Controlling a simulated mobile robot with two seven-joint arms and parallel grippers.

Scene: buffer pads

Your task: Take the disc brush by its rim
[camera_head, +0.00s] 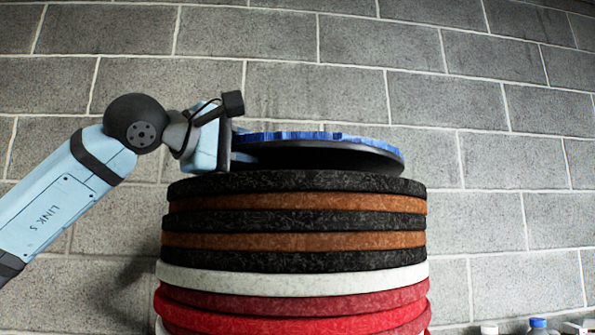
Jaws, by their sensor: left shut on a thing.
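The disc brush (330,153) is a flat dark disc with blue bristles along its upper edge. It is above the stack of round pads, tilted, with its right side seeming a little off the top pad. My left gripper (240,153) comes in from the left and is shut on the brush's left rim. The fingertips are partly hidden at the rim. My right gripper is not in view.
The pad stack (295,261) has black, brown, white and red layers and fills the lower middle. A grey block wall (500,90) stands behind. Small bottles, one with a blue cap (538,323), stand at the lower right. Space above the brush is clear.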

